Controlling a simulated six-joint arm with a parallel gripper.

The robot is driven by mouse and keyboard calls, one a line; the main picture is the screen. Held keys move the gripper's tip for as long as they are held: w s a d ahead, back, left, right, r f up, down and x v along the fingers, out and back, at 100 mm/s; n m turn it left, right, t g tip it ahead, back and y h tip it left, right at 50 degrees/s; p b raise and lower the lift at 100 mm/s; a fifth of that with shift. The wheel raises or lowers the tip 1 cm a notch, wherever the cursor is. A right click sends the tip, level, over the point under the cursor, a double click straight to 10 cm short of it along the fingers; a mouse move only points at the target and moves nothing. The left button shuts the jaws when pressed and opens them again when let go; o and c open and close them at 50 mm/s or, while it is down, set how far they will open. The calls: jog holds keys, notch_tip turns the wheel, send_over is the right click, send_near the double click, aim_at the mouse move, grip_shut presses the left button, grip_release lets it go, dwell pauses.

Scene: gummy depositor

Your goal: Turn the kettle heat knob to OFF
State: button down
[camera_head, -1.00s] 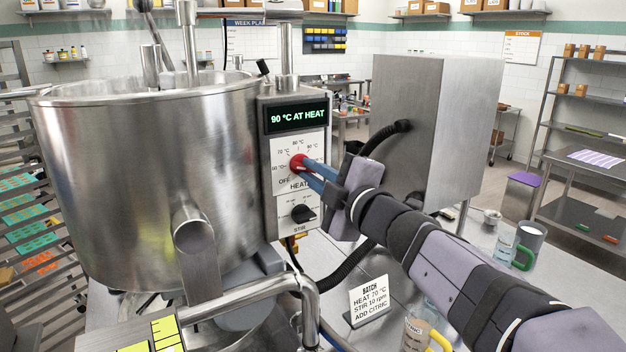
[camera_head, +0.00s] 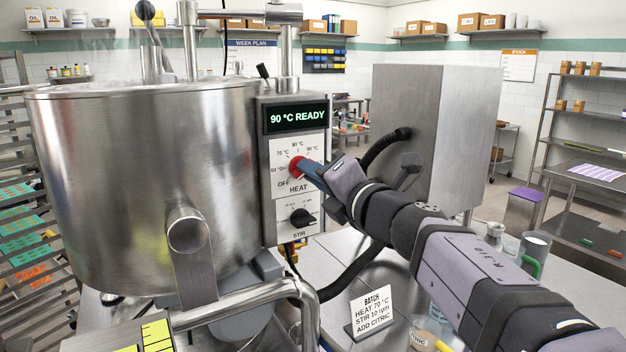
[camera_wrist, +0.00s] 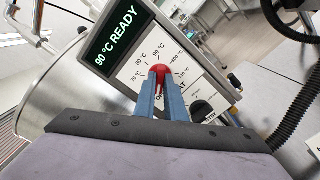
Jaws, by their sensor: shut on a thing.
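The red heat knob (camera_head: 296,166) is on the white dial panel of the kettle's control box, with OFF printed at its lower left. My gripper (camera_head: 306,170) is shut on the knob with its blue fingers. In the wrist view the fingers (camera_wrist: 160,92) close on both sides of the red knob (camera_wrist: 159,69). The fingers hide much of the knob, and I cannot tell where its pointer stands. The display (camera_head: 296,117) reads 90 °C READY. The steel kettle (camera_head: 130,190) stands left of the control box.
The black stir knob (camera_head: 302,216) is just below the heat knob. A black hose (camera_head: 345,285) curves below my arm. A batch card (camera_head: 371,312) reading HEAT 70 °C stands on the table. A steel cabinet (camera_head: 425,130) is behind my arm.

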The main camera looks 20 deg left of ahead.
jog(key=shift+n+b, duration=0.35)
jog(key=shift+n, duration=0.85)
jog(key=c, duration=1.8)
grip_release()
jog(key=shift+s+d, duration=0.1)
jog(key=shift+b+v, duration=0.65)
jog(key=shift+v, duration=2.9)
